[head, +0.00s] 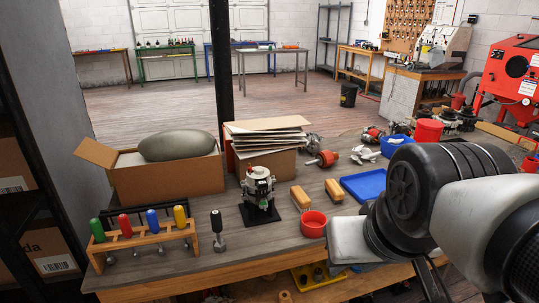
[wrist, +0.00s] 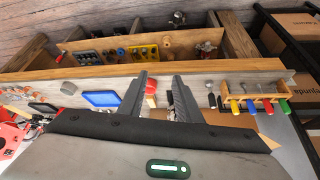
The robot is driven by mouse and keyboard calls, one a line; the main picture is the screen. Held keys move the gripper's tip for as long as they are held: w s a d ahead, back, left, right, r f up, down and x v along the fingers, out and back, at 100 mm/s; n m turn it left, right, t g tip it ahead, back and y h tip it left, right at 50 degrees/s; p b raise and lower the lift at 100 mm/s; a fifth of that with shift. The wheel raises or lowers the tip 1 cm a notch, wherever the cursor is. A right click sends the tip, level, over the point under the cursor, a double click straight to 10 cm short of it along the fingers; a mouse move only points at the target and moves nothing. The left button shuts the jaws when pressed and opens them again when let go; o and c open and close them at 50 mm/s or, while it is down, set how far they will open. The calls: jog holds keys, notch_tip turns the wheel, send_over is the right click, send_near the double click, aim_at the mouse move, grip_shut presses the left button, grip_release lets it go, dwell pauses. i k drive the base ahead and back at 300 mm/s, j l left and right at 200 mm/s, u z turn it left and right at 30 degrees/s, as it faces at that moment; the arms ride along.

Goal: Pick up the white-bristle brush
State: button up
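Two small tan, wooden-looking blocks that look like brushes lie on the bench in the head view, a left one (head: 300,197) and a right one (head: 335,190). Their bristles are too small to make out, so I cannot tell which is the white-bristle brush. In the wrist view I cannot clearly pick them out. My gripper (wrist: 162,77) shows in the wrist view with its two dark fingers apart and nothing held between them. It is above the bench, apart from the blocks. In the head view my arm fills the right side and hides part of the bench.
A rack of coloured-handled tools (head: 143,236) and an upright black-handled tool (head: 217,232) are left. Cardboard boxes (head: 165,180) stand behind.

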aim_at(302, 202)
jog(key=i+l+u, duration=0.5)
jog(key=i+l, duration=0.4)
jog(key=l, duration=0.05)
